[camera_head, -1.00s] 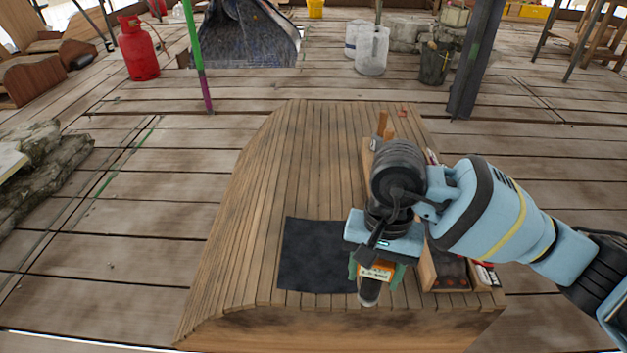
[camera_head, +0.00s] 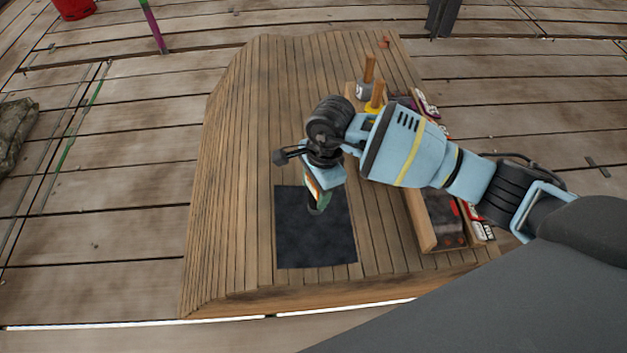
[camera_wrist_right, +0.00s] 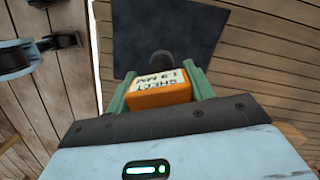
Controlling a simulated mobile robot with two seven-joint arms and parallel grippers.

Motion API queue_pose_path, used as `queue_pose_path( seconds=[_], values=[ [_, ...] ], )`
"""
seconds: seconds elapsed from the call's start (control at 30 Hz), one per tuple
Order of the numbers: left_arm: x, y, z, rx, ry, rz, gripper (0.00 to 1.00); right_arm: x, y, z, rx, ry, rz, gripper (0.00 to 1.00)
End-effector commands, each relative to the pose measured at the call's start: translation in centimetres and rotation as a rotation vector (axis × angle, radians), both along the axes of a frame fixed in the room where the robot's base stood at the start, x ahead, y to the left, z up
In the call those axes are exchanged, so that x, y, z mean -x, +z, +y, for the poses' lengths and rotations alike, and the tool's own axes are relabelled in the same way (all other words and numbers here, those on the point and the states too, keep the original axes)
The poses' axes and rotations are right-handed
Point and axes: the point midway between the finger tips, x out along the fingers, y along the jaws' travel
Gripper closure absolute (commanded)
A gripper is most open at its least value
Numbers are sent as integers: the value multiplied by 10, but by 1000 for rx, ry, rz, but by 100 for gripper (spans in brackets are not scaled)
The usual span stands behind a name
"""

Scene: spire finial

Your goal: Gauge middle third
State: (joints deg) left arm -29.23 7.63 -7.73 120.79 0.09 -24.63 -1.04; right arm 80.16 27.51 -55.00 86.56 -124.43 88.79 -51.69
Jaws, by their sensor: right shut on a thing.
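The right gripper (camera_head: 318,199) is over the upper part of a dark square sheet (camera_head: 318,245) that lies flat on the wooden plank deck. In the right wrist view its green fingers (camera_wrist_right: 163,92) are shut on an orange gauge (camera_wrist_right: 160,94) with a white label reading "SHEET 1-9 MM". A dark rounded tip of the gauge (camera_wrist_right: 161,62) points toward the sheet (camera_wrist_right: 210,35). I cannot tell whether the tip touches the sheet. In the head view the arm and gripper hide most of the gauge. My left gripper is not in view.
To the right of the sheet stands a wooden tray (camera_head: 424,222) with dark and red items. Wooden-handled tools (camera_head: 368,72) stand near its far end. Red and white packets (camera_head: 482,227) lie along its right side. Bare planks (camera_head: 235,200) lie left of the sheet.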

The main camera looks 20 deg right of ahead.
Motion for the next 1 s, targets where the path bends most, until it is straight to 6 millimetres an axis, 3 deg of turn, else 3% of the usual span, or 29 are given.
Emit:
queue_pose_path(
  seconds=[0.53, 1.0],
  values=[
    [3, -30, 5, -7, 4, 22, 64, 0, -45, 0, -2, 3, 2, 79],
    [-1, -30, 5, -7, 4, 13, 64, 0, -48, 0, -2, 4, 0, 79]
  ],
)
